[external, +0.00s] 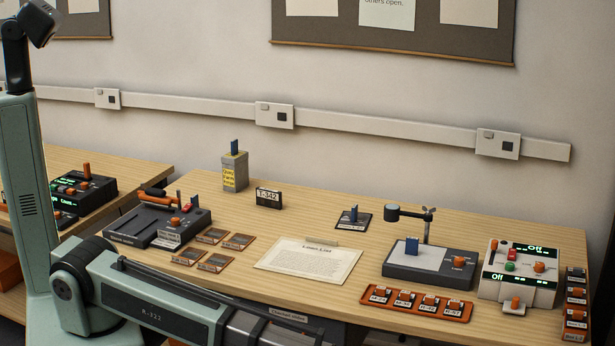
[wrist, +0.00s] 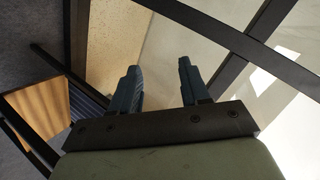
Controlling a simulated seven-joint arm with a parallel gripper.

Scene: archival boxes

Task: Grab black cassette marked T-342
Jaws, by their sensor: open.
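The black cassette marked T-342 (external: 269,198) stands upright on the wooden table, toward the back left, with its pale label facing the camera. My gripper is outside the external view, where my arm shows at the left and front. In the wrist view my gripper (wrist: 158,82) has its two dark fingers apart with nothing between them. The wrist view does not show the cassette, so the gripper is away from it.
A grey-yellow block (external: 234,172) with a blue piece on top stands left of the cassette. A dark device with an orange handset (external: 160,222) and several small cards lie nearby. A paper sheet (external: 309,262) lies in front. A lamp stand (external: 430,262) and white control box (external: 518,270) are right.

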